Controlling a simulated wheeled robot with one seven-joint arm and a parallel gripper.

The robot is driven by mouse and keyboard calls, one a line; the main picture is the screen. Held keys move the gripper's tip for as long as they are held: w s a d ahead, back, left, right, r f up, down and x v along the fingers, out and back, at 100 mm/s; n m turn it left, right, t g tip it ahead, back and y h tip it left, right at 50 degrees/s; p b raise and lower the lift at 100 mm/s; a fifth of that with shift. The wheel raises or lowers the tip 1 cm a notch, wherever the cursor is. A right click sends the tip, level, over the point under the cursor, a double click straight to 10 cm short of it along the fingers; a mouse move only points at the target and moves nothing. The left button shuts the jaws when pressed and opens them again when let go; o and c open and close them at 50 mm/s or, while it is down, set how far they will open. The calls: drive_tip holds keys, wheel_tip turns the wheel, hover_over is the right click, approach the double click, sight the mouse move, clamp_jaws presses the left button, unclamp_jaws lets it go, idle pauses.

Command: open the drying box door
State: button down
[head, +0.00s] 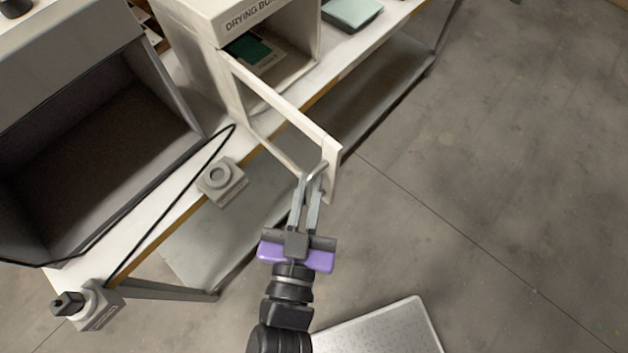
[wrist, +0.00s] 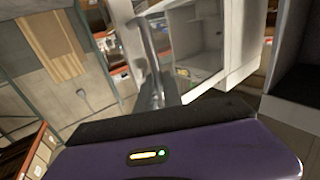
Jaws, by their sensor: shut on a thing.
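The drying box (head: 245,22) is a white box on the bench, with its name on the top front edge. Its door (head: 290,112) is a pale frame that stands swung out from the box, over the bench's front edge. The box front is uncovered, and a green item (head: 247,48) shows inside. My gripper (head: 313,182) is shut on the door handle (head: 318,172) at the door's outer end. In the wrist view the fingers (wrist: 150,88) reach up to the handle, and the box interior (wrist: 197,40) shows to their right.
A large grey open-fronted booth (head: 85,130) stands on the bench at left. A small grey device (head: 221,180) and another at the corner (head: 90,305) sit along the bench edge, with a black cable nearby. The floor (head: 480,170) at right is clear.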

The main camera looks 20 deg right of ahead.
drive_tip(key=shift+w+a, duration=0.1)
drive_tip(key=shift+a, duration=0.05)
drive_tip(key=c, duration=1.5)
unclamp_jaws()
drive_tip(key=b+v, duration=0.2)
drive_tip(key=v, duration=0.5)
drive_tip(key=shift+s+a, duration=0.15)
drive_tip(key=shift+s, duration=0.2)
drive_tip(key=shift+f, duration=0.1)
